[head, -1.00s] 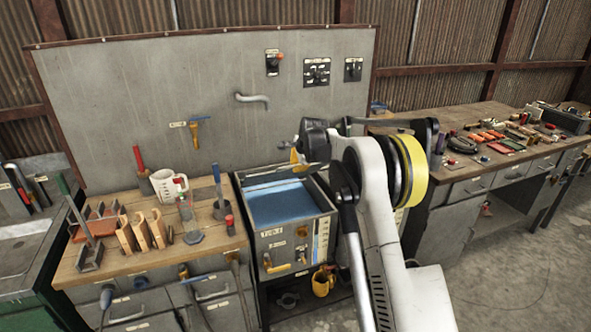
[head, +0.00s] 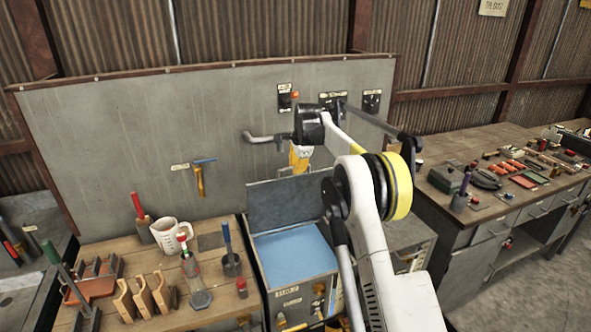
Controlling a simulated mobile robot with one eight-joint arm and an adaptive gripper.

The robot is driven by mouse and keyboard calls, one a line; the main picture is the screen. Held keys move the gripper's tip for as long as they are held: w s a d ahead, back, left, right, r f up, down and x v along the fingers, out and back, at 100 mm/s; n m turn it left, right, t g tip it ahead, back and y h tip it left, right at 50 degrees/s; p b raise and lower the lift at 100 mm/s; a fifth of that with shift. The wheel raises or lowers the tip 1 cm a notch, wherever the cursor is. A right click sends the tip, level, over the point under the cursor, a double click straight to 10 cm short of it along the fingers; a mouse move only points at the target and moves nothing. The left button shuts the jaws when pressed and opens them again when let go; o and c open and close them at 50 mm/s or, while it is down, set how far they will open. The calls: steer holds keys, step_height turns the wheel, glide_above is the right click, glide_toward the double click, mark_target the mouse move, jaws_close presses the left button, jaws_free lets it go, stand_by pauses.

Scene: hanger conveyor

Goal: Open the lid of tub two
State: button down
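A grey tub (head: 291,284) holds blue liquid or has a blue inside, and its front label is too small to read surely. Its lid (head: 283,204) stands up at the back edge, so the tub is open on top. My gripper (head: 299,168), with yellow and white parts, points down just behind or above the lid's top edge. Whether it touches the lid I cannot tell. Its fingers are too small and partly hidden to show open or shut. My arm covers the tub's right side and part of a grey unit (head: 410,236) beside it.
A wooden bench (head: 215,290) on the left bears a white mug (head: 170,235), a bottle (head: 190,262) and wooden blocks (head: 143,296). A pipe spout (head: 262,137) and switch boxes are on the grey wall panel (head: 110,130). A cluttered workbench (head: 490,200) stands right.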

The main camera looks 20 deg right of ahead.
steer(key=shift+w+r, duration=0.15)
steer(key=c, duration=1.5)
jaws_free()
steer(key=v, duration=1.2)
